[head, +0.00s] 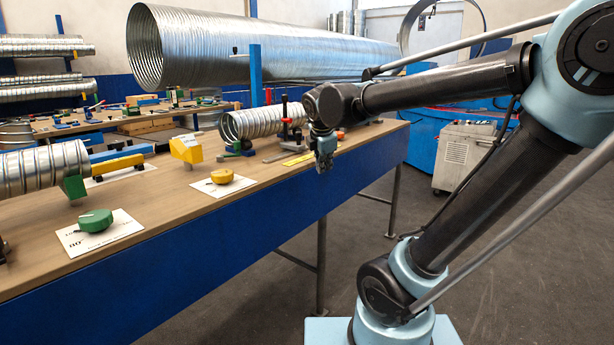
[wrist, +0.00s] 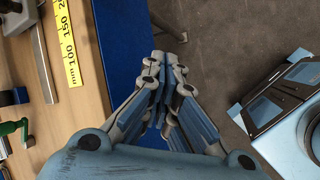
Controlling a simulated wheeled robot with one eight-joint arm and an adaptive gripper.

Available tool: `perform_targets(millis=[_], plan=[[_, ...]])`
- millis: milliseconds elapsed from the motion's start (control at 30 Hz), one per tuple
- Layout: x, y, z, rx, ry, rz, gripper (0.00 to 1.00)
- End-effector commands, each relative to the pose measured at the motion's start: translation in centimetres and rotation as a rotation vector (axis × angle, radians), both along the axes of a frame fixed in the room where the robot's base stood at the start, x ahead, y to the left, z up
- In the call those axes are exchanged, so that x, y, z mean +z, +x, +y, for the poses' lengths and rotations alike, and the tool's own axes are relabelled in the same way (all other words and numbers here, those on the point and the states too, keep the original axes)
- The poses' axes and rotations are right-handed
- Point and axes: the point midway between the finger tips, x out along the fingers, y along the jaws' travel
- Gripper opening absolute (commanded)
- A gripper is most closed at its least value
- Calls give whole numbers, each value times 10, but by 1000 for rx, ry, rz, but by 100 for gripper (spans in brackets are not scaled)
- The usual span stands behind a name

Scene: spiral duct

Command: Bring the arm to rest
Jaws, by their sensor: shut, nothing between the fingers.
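My gripper (head: 323,163) is at the end of my arm in the head view, just in front of the workbench's front edge. It hangs with its fingers pointing down, near the far part of the bench. In the wrist view my gripper (wrist: 171,38) is shut, with its fingertips together and nothing between them. Below it in that view are the blue front panel of the bench and the grey floor. My arm reaches from the right side of the head view to the gripper.
The workbench (head: 160,192) holds a short spiral duct (head: 252,123), a green tape measure (head: 95,221), a yellow one (head: 222,176) and a yellow ruler (wrist: 67,43). A large duct (head: 270,50) hangs above. A grey wheeled cabinet (head: 463,157) stands behind. Floor in front is clear.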

Motion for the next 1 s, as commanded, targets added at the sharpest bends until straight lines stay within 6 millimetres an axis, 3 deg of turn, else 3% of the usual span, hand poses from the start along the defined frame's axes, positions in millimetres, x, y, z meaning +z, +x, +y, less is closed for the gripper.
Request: perform_targets(millis=[33, 200, 433, 700, 833, 1000], plan=[[-12, -13, -22, -119, 56, 16, 0], [-52, -60, -74, -531, 248, 67, 0], [-109, -128, -121, -1097, 484, 115, 0], [-167, -193, -141, -1661, 692, 145, 0], [-181, -207, -142, -1797, 738, 152, 0], [-185, -212, -142, -1847, 753, 153, 0]])
